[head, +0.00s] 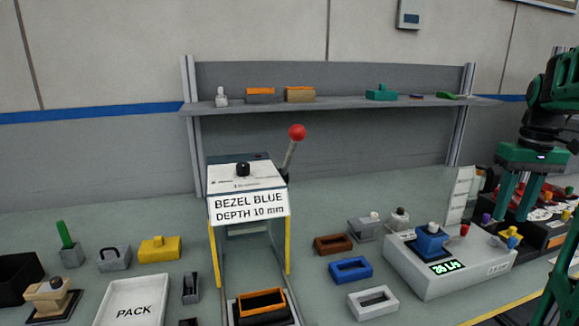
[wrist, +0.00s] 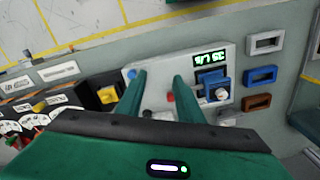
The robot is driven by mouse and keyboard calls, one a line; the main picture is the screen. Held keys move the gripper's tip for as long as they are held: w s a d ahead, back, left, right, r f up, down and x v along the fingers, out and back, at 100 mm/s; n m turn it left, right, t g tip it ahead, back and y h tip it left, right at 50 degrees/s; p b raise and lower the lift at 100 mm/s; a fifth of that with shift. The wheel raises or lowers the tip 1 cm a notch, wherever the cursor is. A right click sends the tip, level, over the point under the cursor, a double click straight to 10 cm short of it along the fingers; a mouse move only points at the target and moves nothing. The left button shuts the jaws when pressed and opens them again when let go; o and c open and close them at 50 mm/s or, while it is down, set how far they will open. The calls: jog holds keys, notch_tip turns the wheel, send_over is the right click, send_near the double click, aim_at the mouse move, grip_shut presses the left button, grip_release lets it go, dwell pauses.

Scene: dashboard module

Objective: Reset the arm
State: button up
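My green gripper (head: 510,208) hangs at the right side of the head view, pointing down over the dark panel with coloured parts. In the wrist view, the two fingers of my gripper (wrist: 159,76) stand apart with nothing held between them. Below and beyond them is the pale tester box (head: 445,265) with a green-lit display, which also shows in the wrist view (wrist: 226,75). A blue part (head: 432,245) sits on that box. How far the fingertips are above the panel is hard to tell.
A press with a red-knobbed lever (head: 297,132) stands mid-bench, with an orange-and-black part (head: 262,303) at its base. Brown (head: 333,243), blue (head: 351,269) and grey (head: 373,302) bezels lie right of it. A white PACK tray (head: 134,302) is at front left. A shelf (head: 340,103) runs behind.

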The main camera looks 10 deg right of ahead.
jog(key=s+a+f+m, duration=0.1)
jog(key=s+a+f, duration=0.5)
jog(key=a, duration=0.3)
jog(key=s+a+f+m, duration=0.2)
jog(key=s+a+f, duration=0.5)
jog(key=s+a, duration=0.2)
jog(key=shift+s+a, duration=0.25)
jog(key=shift+a, duration=0.4)
jog(key=shift+w+f, duration=0.2)
jog(key=shift+w, duration=0.4)
